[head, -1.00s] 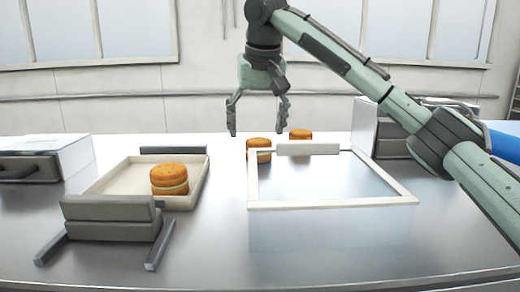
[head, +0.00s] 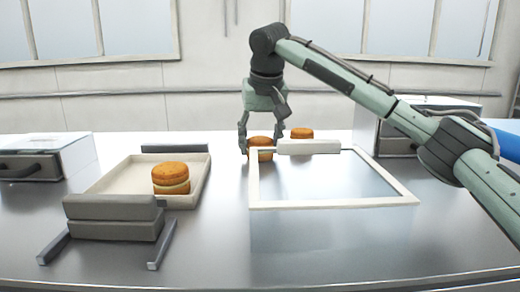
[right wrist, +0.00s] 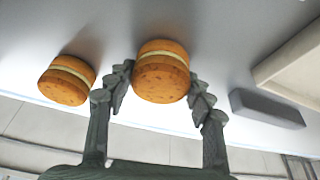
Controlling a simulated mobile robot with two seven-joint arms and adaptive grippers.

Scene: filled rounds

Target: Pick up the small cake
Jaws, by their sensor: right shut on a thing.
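A small round orange cake with a pale cream layer (head: 261,143) stands on the metal table behind the glass-topped frame. My right gripper (head: 262,147) reaches down from above and is shut on this cake, one finger at each side. In the right wrist view the held cake (right wrist: 161,71) sits between the fingertips (right wrist: 161,92). A second similar cake (head: 301,133) stands behind and to the right; it also shows in the right wrist view (right wrist: 67,80). A third cake (head: 171,178) sits in the cream tray at left. My left gripper is not in view.
The cream tray (head: 122,177) has a grey block with two prongs (head: 112,216) in front. A pale-rimmed clear frame (head: 333,204) with a light bar stands just in front of the held cake. Boxes stand at far left (head: 50,148) and back right (head: 435,104).

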